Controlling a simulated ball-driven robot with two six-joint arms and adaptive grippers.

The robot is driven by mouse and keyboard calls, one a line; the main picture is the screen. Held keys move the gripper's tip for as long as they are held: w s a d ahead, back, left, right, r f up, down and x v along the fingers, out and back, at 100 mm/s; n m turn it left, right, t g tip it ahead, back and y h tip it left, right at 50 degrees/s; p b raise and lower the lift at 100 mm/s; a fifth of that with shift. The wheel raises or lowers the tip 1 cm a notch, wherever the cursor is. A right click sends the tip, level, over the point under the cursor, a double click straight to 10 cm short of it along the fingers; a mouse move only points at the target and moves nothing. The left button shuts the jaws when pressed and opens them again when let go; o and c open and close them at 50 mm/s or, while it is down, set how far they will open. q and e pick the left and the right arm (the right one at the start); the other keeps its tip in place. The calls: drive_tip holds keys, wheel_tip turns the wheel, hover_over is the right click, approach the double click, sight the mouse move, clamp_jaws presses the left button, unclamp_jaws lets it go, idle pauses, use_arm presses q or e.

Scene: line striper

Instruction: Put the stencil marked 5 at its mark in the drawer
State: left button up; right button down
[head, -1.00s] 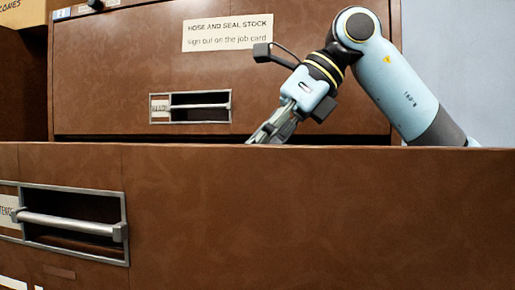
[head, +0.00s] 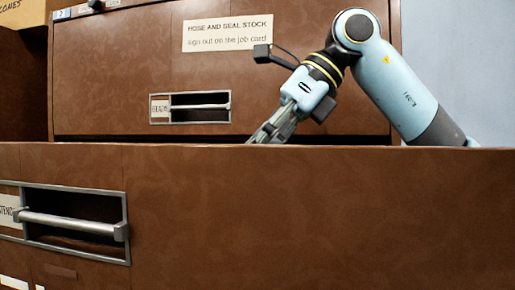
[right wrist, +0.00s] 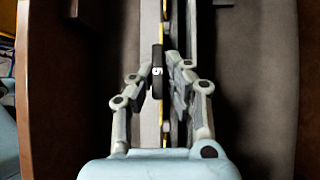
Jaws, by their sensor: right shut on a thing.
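The open drawer (head: 320,205) has its brown front across the lower head view, and this front hides what is inside. My right gripper (head: 264,137) reaches down behind it, its fingertips partly hidden. In the right wrist view my right gripper (right wrist: 163,76) is shut on a thin stencil seen edge-on, with a black tab marked 5 (right wrist: 157,72) between the fingers. The tab is beside the left finger. The stencil's mark in the drawer cannot be made out. My left gripper is in neither view.
In the right wrist view, more thin upright edges (right wrist: 193,25) stand just right of the held stencil. A brown drawer wall (right wrist: 40,90) runs along the left, and grey floor (right wrist: 255,60) shows at right. A closed cabinet drawer (head: 120,85) stands behind the open one.

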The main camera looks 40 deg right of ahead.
drive_tip(key=shift+w+d+r+p, duration=0.15)
drive_tip(key=shift+r+p, duration=0.1)
drive_tip(key=shift+p, duration=0.05)
idle(2.0)
drive_tip(key=shift+w+d, duration=0.15)
drive_tip(key=shift+d, duration=0.05)
idle(2.1)
drive_tip(key=shift+f, duration=0.25)
idle(0.6)
idle(1.2)
drive_tip(key=shift+w+d+r, duration=0.15)
drive_tip(key=shift+d+r, duration=0.05)
drive_tip(key=shift+r, duration=0.1)
